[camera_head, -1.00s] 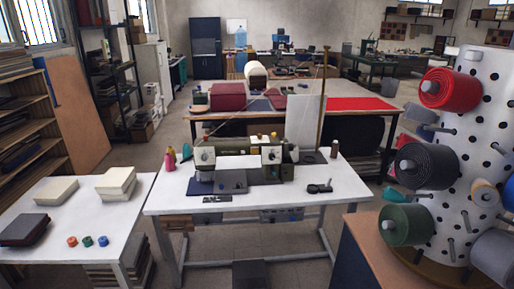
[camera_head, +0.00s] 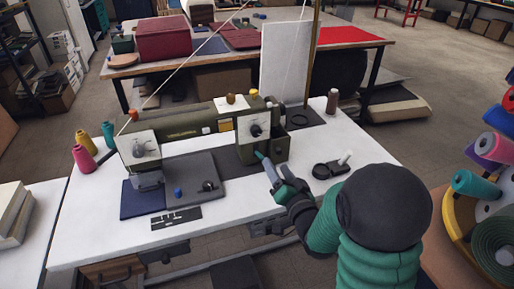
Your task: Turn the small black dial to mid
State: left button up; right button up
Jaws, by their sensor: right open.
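The green sewing machine (camera_head: 185,122) stands on a white table. A small black dial (camera_head: 256,130) sits on the white square plate at the machine's right end. A larger grey dial (camera_head: 139,150) is on the left plate. Which way the black dial points is too small to tell. My right gripper (camera_head: 273,163) is open and empty, below and slightly right of the black dial, in front of the machine's right end. It looks apart from the dial. My left gripper is out of view.
A grey plate with a blue knob (camera_head: 179,193) and a black knob (camera_head: 209,186) lies before the machine. A black round piece with a handle (camera_head: 328,170) lies right of my gripper. Thread cones (camera_head: 84,160) stand at left.

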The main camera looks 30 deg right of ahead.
send_near(258, 134)
jog(key=x, duration=0.9)
jog(key=shift+w, duration=0.35)
grip_shut()
